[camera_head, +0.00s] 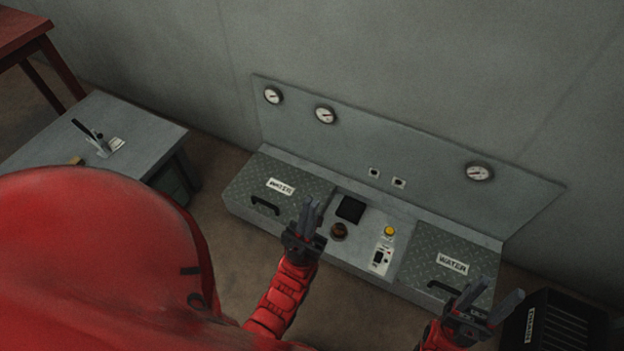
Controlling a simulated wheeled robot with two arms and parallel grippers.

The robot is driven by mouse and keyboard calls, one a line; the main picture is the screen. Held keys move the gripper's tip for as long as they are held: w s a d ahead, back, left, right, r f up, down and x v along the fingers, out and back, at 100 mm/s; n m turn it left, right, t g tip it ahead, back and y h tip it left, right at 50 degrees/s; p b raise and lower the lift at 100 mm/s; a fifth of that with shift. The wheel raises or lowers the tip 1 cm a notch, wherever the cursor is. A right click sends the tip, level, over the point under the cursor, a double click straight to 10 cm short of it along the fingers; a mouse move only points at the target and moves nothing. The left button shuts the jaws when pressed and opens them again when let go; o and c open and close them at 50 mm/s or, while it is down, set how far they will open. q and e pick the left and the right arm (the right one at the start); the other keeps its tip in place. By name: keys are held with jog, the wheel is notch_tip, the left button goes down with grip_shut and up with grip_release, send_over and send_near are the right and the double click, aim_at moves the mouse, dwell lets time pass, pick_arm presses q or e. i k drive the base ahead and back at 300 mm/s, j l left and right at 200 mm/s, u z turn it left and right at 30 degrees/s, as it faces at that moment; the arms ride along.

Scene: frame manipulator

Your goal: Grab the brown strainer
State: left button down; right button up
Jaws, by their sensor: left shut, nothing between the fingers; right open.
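A small round brown thing, which looks like the brown strainer (338,231), sits on the console's middle panel, below a black square. My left gripper (313,203) is shut and empty. It shows just left of the strainer, in front of the WASTE lid's right edge. Whether it touches anything cannot be told. My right gripper (499,287) is open and empty, at the lower right in front of the WATER lid's lower corner. It is well away from the strainer.
The console (362,265) has a WASTE lid (300,190) and a WATER lid (470,248) with handles, a yellow button (389,230) and a switch (380,258). A black crate (565,322) stands right. A grey table (150,135) stands left.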

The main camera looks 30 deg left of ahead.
aim_at(339, 229)
jog(key=u, duration=0.5)
jog(key=j+z, duration=0.1)
jog(key=z, duration=0.25)
jog(key=i+j+z, duration=0.25)
jog(key=j, duration=0.3)
jog(key=j+z, duration=0.25)
jog(key=j, duration=0.25)
jog(key=j+z, duration=0.25)
jog(key=j, duration=0.3)
jog(key=i+j, duration=0.1)
jog(key=j, duration=1.25)
jog(key=i+z, duration=0.05)
jog(key=i, duration=0.05)
